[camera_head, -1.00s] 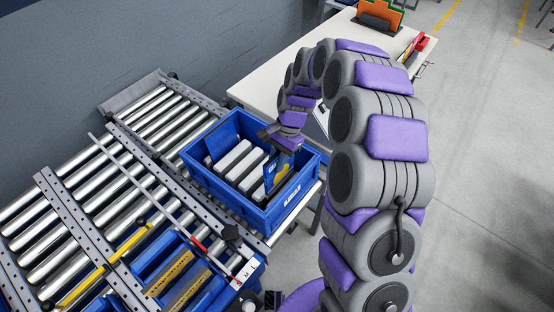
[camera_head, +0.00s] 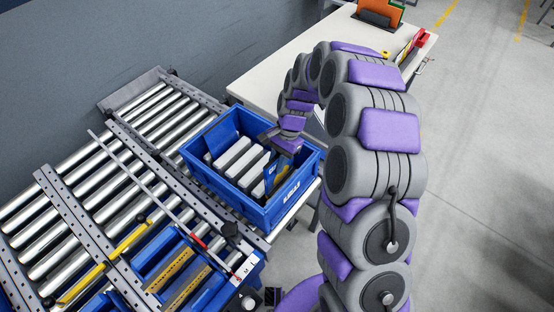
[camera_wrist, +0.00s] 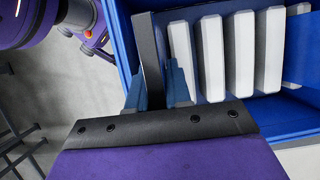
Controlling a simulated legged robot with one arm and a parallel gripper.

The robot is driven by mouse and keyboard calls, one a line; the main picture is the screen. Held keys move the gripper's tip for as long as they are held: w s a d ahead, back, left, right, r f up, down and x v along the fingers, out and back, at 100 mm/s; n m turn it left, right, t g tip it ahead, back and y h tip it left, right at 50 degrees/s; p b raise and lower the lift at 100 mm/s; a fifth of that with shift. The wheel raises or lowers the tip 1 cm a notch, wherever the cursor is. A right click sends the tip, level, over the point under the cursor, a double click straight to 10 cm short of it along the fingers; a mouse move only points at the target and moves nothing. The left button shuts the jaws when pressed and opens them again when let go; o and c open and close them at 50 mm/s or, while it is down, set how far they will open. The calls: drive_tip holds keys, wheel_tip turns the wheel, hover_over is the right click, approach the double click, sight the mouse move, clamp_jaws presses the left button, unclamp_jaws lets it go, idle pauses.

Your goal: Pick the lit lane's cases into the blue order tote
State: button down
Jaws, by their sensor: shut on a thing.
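The blue order tote (camera_head: 262,216) stands at the end of the roller tables, and its rim also shows in the wrist view (camera_wrist: 126,45). Several white cases (camera_head: 234,156) stand in a row inside it; they also show in the wrist view (camera_wrist: 213,58). The case's lower part is hidden in the tote.
Roller lanes (camera_head: 85,195) fill the left, with blue bins (camera_head: 160,250) and yellow strips at the lower left. A white table (camera_head: 275,72) behind holds an orange and dark item (camera_head: 380,12). Open floor (camera_head: 480,180) lies right.

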drive_tip(key=shift+f, duration=2.8)
drive_tip(key=c, duration=1)
unclamp_jaws()
drive_tip(key=shift+o, duration=0.6)
drive_tip(key=o, duration=0.3)
drive_tip(key=shift+r, duration=0.15)
drive_tip(key=shift+r+p, duration=2.05)
drive_tip(key=shift+r, duration=1.8)
